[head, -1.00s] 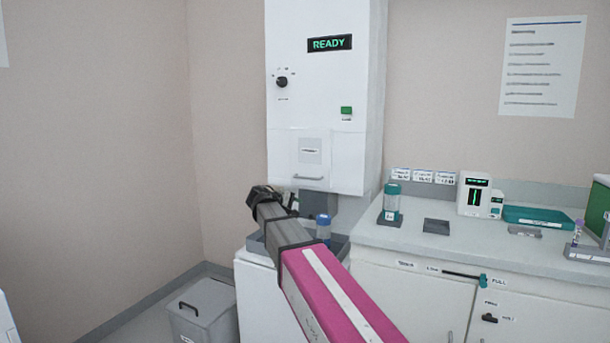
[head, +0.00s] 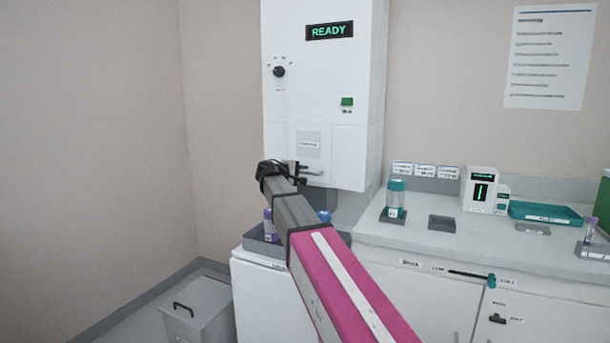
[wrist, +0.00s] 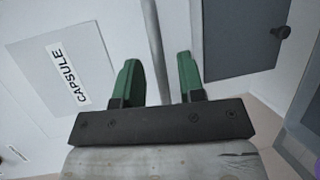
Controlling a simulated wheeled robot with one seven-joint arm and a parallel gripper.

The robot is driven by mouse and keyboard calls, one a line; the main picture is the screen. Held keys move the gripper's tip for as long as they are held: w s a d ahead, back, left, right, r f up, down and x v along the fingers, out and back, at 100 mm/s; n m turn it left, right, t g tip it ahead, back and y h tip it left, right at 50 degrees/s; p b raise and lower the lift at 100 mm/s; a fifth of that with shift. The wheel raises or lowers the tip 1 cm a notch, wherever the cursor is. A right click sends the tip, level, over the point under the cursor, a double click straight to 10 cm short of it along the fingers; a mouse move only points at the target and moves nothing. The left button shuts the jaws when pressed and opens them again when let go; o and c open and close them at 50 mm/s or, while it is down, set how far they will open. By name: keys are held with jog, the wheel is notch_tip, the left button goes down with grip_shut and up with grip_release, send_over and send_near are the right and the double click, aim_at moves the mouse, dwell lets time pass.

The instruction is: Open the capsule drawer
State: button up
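The capsule drawer (head: 337,160) is the low panel on the front of the white wall cabinet, and it looks closed. In the wrist view its "CAPSULE" label (wrist: 68,73) shows at the left. Its thin grey handle bar (head: 311,172) runs across its lower part. My gripper (head: 290,171) is at the handle's left part, its fingers partly hidden behind the wrist in the head view. In the wrist view the two green fingers (wrist: 159,62) stand apart, with the bar (wrist: 153,40) passing between them. Whether either finger touches the bar is unclear.
The cabinet carries a READY display (head: 330,31), a black knob (head: 279,72) and a green button (head: 347,102). A grey tray (head: 256,245) with capped vials lies below my arm. A counter (head: 400,237) with instruments is at right. A grey bin (head: 200,312) stands at lower left.

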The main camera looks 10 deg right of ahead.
jog(key=shift+x, duration=0.85)
jog(key=shift+c, duration=0.3)
grip_shut()
jog(key=s+a, duration=0.6)
jog(key=s, duration=0.4)
jog(key=s+a, duration=0.7)
jog(key=s, duration=0.3)
jog(key=shift+a, duration=0.1)
jog(key=shift+o, duration=0.3)
grip_release()
jog(key=shift+w, duration=0.1)
jog(key=shift+a, duration=0.1)
jog(key=v, duration=1)
jog(key=shift+s+a, duration=0.25)
